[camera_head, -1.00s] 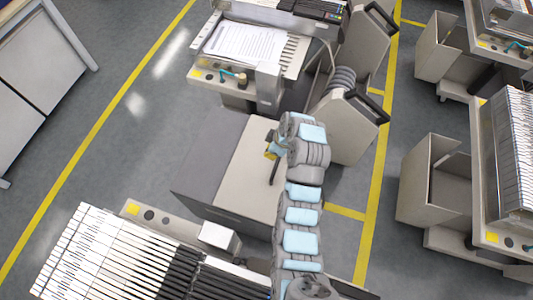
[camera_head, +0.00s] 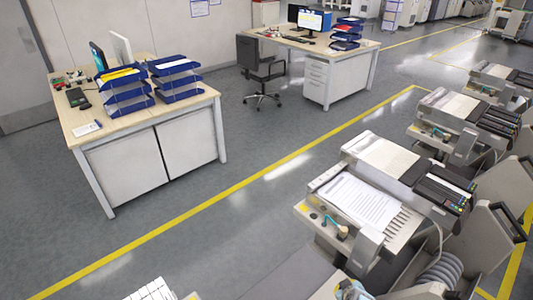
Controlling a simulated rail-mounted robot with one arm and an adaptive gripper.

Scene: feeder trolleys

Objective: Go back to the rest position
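My gripper does not show in this view. Only a small grey piece at the bottom edge, right of the middle, may be the top of my arm; the rest is cut off below the frame. The nearest feeder trolley (camera_head: 318,222) stands right of the middle, with a printed white sheet (camera_head: 362,203) on its top and a dark keypad-like unit (camera_head: 445,187) at its right end.
More trolleys (camera_head: 468,126) line the right side. A desk (camera_head: 178,112) with blue letter trays (camera_head: 174,78) stands at the left, another desk (camera_head: 350,62) and an office chair (camera_head: 259,68) behind. Grey floor (camera_head: 200,262) with a yellow line (camera_head: 165,226) lies open between.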

